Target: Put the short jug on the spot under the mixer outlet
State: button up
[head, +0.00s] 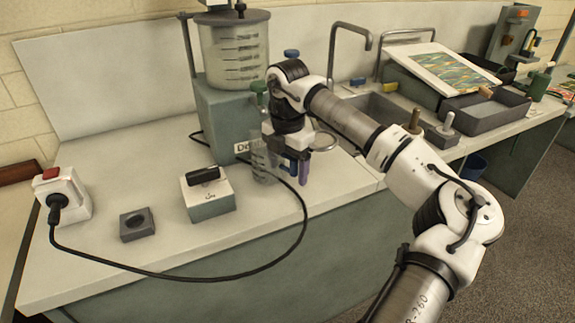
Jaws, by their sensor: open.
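The mixer is a clear graduated tank (236,48) on a grey-green base (222,118) at the back of the counter. A green tap-like part (259,88) shows at the base's right side, partly behind my arm. A clear jug with graduation marks (262,162) stands in front of the base, just left of my gripper. I cannot tell whether it is the short jug. My gripper (297,172) is open and points down beside this jug, with bluish and purple finger-like parts low. Contact with the jug cannot be made out. The spot under the outlet is hidden.
A white switch box (62,195) with a black cable, a dark square block (137,224) and a box with a black handle (208,195) stand left. A sink (378,108), trays (486,108) and a patterned board (440,70) are right. The front counter is partly clear.

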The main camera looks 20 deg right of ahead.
notch_tip(320, 180, up, 12)
jog(key=shift+r+b, duration=0.2)
jog(key=shift+b, duration=0.25)
jog(key=shift+c, duration=0.2)
dwell(1.0)
